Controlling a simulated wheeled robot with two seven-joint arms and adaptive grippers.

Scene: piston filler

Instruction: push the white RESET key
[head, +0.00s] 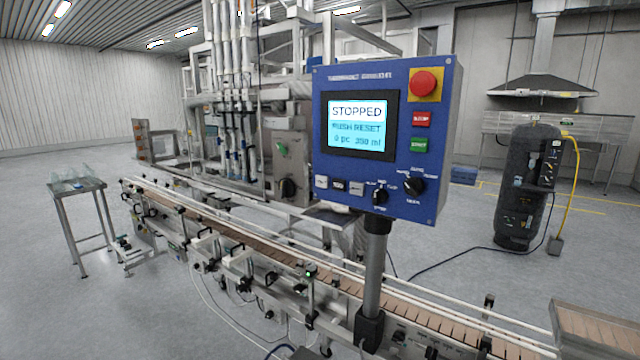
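The blue control panel (385,140) stands upright on a grey post in the middle of the head view. Its lit screen (358,125) reads STOPPED, PUSH RESET, with a smaller line below ending in 300 ml. Under the screen is a row of small keys: a pale left key (321,182), a darker-looking middle key (339,185) and a pale right key (356,188). Their labels are too small to read, so I cannot tell which is the white RESET key. Neither of my grippers is in view.
The panel also carries a red mushroom button (424,83), a red key (422,119), a green key (418,145) and two black knobs. A conveyor (240,255) with rails runs below. A small table (78,187) stands left. Floor on the right is mostly open.

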